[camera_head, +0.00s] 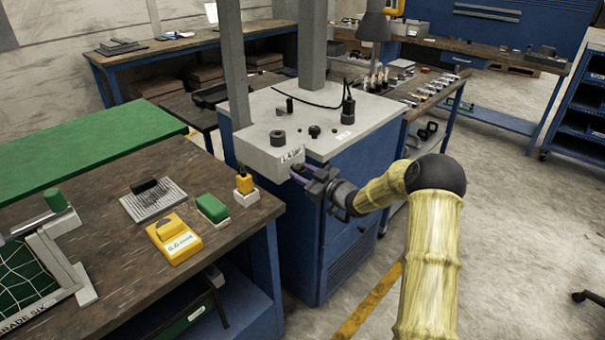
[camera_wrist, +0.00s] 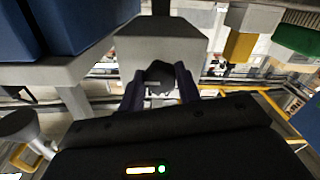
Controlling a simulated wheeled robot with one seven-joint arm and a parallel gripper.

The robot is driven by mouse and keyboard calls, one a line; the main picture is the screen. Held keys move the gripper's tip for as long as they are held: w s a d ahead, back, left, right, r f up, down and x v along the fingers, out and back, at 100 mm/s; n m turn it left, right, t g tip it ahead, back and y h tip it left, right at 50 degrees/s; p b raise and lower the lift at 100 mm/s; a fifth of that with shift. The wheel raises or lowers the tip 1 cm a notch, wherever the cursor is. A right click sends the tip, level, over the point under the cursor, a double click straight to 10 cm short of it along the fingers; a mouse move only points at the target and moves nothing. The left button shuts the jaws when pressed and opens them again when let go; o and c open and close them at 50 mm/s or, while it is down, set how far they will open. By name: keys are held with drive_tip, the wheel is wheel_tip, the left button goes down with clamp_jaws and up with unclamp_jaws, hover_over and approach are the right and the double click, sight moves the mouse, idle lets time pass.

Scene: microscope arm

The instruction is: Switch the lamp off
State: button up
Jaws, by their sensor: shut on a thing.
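A small grey box (camera_head: 272,160) sits at the front corner of a grey-topped blue cabinet (camera_head: 345,130). My gripper (camera_head: 300,178) reaches its right side. In the wrist view the box (camera_wrist: 165,42) is straight ahead, and a dark knob (camera_wrist: 160,76) on it lies between my two fingers, which are closed on it. My fingers hide the knob in the head view, and its setting cannot be read. A grey lamp-like head (camera_head: 374,24) hangs beyond the cabinet; I cannot tell whether it is lit.
Two grey columns (camera_head: 235,60) rise from the cabinet top, with black knobs (camera_head: 277,137) and a cable. A wooden bench (camera_head: 110,215) at left holds a yellow box (camera_head: 174,240), a green block (camera_head: 212,207) and a yellow-topped block (camera_head: 245,188). Open floor (camera_head: 510,230) lies right.

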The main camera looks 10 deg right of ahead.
drive_tip(key=shift+f+n+b, duration=0.1)
drive_tip(key=shift+n+b, duration=0.4)
drive_tip(key=shift+b, duration=0.25)
drive_tip(key=n+b, duration=0.3)
drive_tip(key=b, duration=0.2)
drive_tip(key=shift+a+f, duration=0.1)
drive_tip(key=shift+f, duration=0.05)
drive_tip(key=n+b, duration=0.5)
drive_tip(key=b, duration=0.1)
drive_tip(key=n+b, duration=0.5)
drive_tip(key=b, duration=0.2)
drive_tip(key=shift+n, duration=0.3)
drive_tip(key=n+b, duration=0.3)
drive_tip(key=b, duration=0.1)
drive_tip(key=shift+r, duration=0.2)
drive_tip(key=shift+n, duration=0.3)
drive_tip(key=o, duration=1)
drive_tip(key=shift+r, duration=0.1)
